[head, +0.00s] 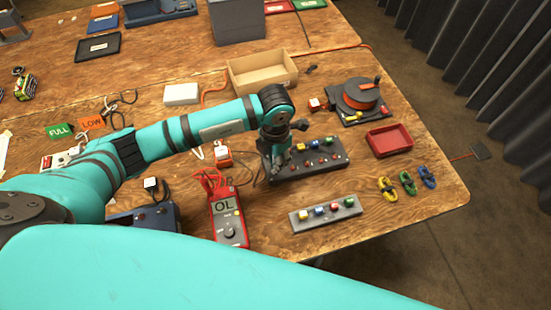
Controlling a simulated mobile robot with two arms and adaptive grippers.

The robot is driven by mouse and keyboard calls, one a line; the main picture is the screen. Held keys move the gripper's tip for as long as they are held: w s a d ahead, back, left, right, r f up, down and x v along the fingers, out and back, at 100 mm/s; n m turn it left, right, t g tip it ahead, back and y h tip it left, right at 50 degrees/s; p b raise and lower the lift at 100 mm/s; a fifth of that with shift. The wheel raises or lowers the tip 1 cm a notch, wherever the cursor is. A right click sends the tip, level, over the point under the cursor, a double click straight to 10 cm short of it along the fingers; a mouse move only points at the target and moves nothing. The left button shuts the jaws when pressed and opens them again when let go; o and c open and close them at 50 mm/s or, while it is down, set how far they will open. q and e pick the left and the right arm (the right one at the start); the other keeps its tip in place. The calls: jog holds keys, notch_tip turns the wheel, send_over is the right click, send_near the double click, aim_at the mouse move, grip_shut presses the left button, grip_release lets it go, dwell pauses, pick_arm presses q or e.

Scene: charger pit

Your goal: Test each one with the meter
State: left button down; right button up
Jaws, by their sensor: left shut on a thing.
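The red meter (229,218) lies on the wooden table at lower middle, its display reading OL. Thin leads rise from its top end. A dark block (325,157) with several small coloured parts lies behind it to the right. A grey strip (327,214) holds a row of yellow, blue, red and green pieces. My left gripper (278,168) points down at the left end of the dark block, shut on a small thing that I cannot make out. Whether it touches the block is unclear. My right gripper is out of view.
An open cardboard box (262,72), a cable reel (360,98) and a red tray (389,140) stand behind. Yellow, green and blue cable bundles (408,183) lie near the right edge. FULL (60,130) and LOW (91,121) tags lie left.

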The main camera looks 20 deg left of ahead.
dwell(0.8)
pick_arm(q)
jog(key=shift+b, duration=0.3)
dwell(0.6)
jog(key=shift+f+b, duration=0.45)
jog(key=shift+f, duration=0.2)
jog(key=shift+b, duration=0.3)
dwell(0.7)
jog(key=shift+f+b, duration=0.25)
jog(key=shift+b, duration=0.05)
dwell(0.4)
jog(key=c, duration=1.2)
grip_release()
jog(key=shift+c, duration=0.2)
